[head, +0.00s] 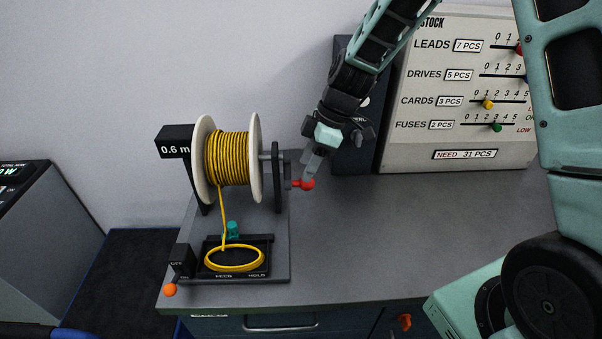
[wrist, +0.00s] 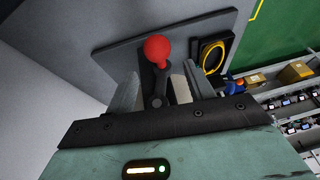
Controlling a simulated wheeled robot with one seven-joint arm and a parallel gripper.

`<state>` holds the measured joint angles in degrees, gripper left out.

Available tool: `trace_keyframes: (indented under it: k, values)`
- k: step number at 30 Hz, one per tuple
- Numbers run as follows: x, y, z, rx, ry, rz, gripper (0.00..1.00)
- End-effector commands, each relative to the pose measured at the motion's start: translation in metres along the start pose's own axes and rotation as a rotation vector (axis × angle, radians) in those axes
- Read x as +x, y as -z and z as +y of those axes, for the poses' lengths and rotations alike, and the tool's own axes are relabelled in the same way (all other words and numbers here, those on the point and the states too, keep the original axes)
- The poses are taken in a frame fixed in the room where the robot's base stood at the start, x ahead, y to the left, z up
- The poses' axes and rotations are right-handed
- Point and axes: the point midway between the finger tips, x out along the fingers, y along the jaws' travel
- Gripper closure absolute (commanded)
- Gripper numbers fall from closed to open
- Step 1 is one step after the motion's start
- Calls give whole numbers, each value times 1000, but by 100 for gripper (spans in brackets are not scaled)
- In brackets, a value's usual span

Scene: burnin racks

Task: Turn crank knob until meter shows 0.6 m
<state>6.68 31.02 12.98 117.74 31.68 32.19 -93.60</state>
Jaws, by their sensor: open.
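The crank's red knob (head: 308,184) is at the right end of the spool stand. In the wrist view the red knob (wrist: 157,48) stands on its dark crank arm, just past my fingertips and between their lines. My gripper (head: 313,166) is open at the knob; its fingers (wrist: 160,84) are apart on either side of the crank. I cannot tell whether they touch it. The black meter (head: 175,150) reads 0.6 m. The spool (head: 227,160) is wound with yellow cord, which runs down to a yellow coil (head: 234,258) on the base.
The stand's grey base plate (head: 276,268) sits at the bench's left end. An orange ball (head: 169,290) is at its front left corner, and a teal knob (head: 232,229) is behind the coil. A stock board (head: 465,140) stands behind right. The bench's middle (head: 400,225) is clear.

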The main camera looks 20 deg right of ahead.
Motion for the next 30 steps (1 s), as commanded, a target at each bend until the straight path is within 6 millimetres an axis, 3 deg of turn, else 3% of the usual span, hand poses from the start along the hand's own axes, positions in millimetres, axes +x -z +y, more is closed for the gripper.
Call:
trace_keyframes:
  k: [9,21,26,30]
  values:
    - [41,1,0,-1,2,0,47]
    - [48,0,0,-1,-1,0,47]
    - [48,0,0,-1,-1,0,88]
    - [48,0,0,-1,-1,0,92]
